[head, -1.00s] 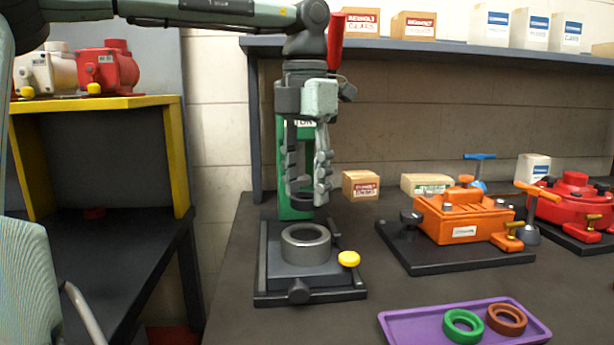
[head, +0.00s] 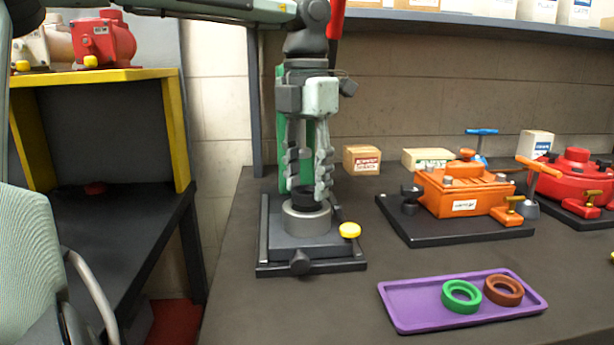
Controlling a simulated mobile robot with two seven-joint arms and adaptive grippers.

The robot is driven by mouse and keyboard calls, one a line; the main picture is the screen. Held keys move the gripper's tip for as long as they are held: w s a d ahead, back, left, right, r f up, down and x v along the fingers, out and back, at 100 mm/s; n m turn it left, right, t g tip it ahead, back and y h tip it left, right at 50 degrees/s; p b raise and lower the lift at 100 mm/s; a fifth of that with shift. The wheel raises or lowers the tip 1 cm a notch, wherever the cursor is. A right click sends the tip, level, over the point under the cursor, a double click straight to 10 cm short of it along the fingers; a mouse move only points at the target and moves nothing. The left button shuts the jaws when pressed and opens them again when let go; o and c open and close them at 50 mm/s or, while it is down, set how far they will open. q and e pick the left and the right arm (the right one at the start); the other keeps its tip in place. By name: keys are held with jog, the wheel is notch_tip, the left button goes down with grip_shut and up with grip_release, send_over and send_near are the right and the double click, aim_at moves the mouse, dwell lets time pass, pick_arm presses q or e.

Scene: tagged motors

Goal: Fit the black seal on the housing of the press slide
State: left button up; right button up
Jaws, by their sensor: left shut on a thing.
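My left gripper (head: 308,182) points straight down in front of the green press and is shut on the black seal (head: 305,198). The seal is a dark ring between the fingertips, right at the top of the housing (head: 306,220), a grey metal cylinder on the press slide (head: 300,243). Whether the seal touches the housing rim or hovers just over it, I cannot tell. The fingers hide part of the seal. The slide has a yellow knob (head: 349,230) at its right side. My right gripper is not in view.
A purple tray (head: 415,308) at the front holds a green ring (head: 461,296) and a brown ring (head: 503,290). An orange fixture (head: 463,192) and a red motor unit (head: 574,182) stand to the right. The bench between press and tray is clear.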

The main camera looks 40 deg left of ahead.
pick_arm(q)
jog(key=shift+f+b, duration=0.45)
jog(key=shift+f, duration=0.2)
jog(key=o, duration=1.2)
jog(key=shift+c, duration=0.2)
jog(key=shift+r+p, duration=0.65)
jog(key=shift+r, duration=2.4)
notch_tip(320, 180, up, 8)
jog(key=shift+f, duration=0.25)
